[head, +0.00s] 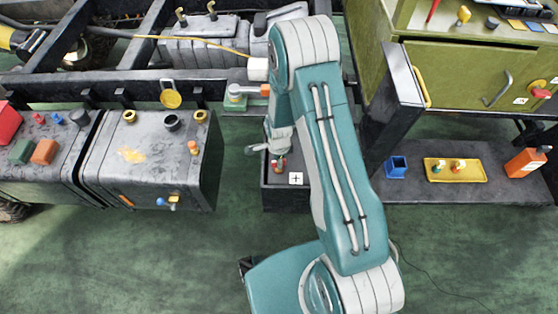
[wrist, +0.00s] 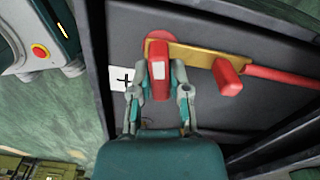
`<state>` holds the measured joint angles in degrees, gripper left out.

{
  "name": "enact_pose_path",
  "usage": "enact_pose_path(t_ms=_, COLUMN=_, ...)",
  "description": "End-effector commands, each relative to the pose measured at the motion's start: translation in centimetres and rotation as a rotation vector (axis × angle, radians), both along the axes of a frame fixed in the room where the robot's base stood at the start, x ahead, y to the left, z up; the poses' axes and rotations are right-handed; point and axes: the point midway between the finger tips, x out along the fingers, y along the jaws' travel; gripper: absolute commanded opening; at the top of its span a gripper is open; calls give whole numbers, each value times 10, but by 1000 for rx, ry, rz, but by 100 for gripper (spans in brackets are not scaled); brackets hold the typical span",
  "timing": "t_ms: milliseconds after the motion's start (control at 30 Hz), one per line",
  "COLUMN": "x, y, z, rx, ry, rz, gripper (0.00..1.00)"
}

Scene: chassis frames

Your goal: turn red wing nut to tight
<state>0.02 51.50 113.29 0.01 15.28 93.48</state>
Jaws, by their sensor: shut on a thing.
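The red wing nut (wrist: 160,78) stands between the two fingers of my gripper (wrist: 162,92) in the wrist view. The fingers are shut on it from both sides. A red round base shows just behind it, at the left end of a brass-coloured bar. In the head view my gripper (head: 279,157) points down over a dark box, and only a small bit of red shows at its tips. My arm hides much of the area to the right. How far the nut is turned cannot be told.
A white label with a black cross (wrist: 122,78) is left of the nut. The brass bar (wrist: 198,54) carries a red block (wrist: 228,76) and a red rod (wrist: 282,78) to the right. A dark tank (head: 150,165) stands left; a green cabinet (head: 470,75) stands right.

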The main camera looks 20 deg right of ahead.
Motion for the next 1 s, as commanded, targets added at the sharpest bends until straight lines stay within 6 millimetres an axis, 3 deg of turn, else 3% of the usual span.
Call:
enact_pose_path(t_ms=700, x=1, y=1, z=0, rx=1, ry=-4, rz=-78, gripper=0)
enact_pose_path(t_ms=733, x=1, y=1, z=0, rx=1, ry=-4, rz=-78, gripper=27)
enact_pose_path(t_ms=800, x=1, y=1, z=0, rx=1, ry=-4, rz=-78, gripper=57)
enact_pose_path(t_ms=1000, x=1, y=1, z=0, rx=0, ry=-3, rz=-78, gripper=57)
